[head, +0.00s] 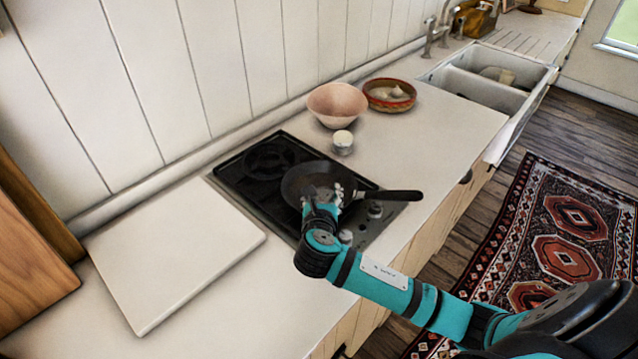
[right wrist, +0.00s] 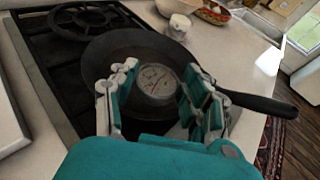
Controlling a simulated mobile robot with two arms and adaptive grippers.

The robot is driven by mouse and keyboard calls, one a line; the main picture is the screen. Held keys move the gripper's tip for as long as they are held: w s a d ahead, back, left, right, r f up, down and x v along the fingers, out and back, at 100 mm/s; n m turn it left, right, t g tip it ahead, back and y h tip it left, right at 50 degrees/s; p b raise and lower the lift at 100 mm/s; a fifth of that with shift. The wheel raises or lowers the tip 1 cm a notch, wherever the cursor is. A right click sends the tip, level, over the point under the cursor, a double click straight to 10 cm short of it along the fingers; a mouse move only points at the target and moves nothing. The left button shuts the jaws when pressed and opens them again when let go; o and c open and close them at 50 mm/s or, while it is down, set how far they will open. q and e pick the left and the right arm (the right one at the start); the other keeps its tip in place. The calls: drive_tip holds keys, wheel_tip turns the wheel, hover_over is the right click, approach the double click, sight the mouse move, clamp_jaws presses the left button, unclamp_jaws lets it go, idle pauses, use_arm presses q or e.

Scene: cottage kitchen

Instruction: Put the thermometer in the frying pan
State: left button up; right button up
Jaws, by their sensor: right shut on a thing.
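The dark frying pan (head: 300,181) sits on the black stove top, its handle pointing right. It also fills the middle of the right wrist view (right wrist: 118,46). My right gripper (head: 325,193) is over the pan. My left gripper is not in view.
A small white jar (head: 343,143), a pink bowl (head: 337,103) and a reddish dish (head: 389,95) stand behind the stove (head: 235,172). A white board (head: 172,255) lies to the left. The sink (head: 490,92) is at the back right. Counter right of the bowls is clear.

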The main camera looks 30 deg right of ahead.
sight(319, 189)
drive_tip(key=w, duration=0.1)
drive_tip(key=w+d, duration=0.1)
drive_tip(key=w, duration=0.1)
drive_tip(key=w+d, duration=0.1)
drive_tip(key=w, duration=0.1)
drive_tip(key=shift+w+f+p, duration=0.15)
drive_tip(key=shift+w+p, duration=0.05)
drive_tip(key=shift+p, duration=0.15)
drive_tip(key=shift+w+d+f, duration=0.2)
drive_tip(key=shift+w+f, duration=0.05)
drive_tip(key=shift+w, duration=0.2)
wheel_tip(319, 189, down, 2)
drive_tip(key=shift+s+f+p, duration=0.1)
drive_tip(key=shift+p, duration=0.2)
drive_tip(key=shift+f, duration=0.55)
drive_tip(key=o, duration=1.2)
drive_tip(key=shift+f, duration=0.1)
drive_tip(key=shift+c, duration=0.2)
drive_tip(key=b+v, duration=0.1)
drive_tip(key=v, duration=1.1)
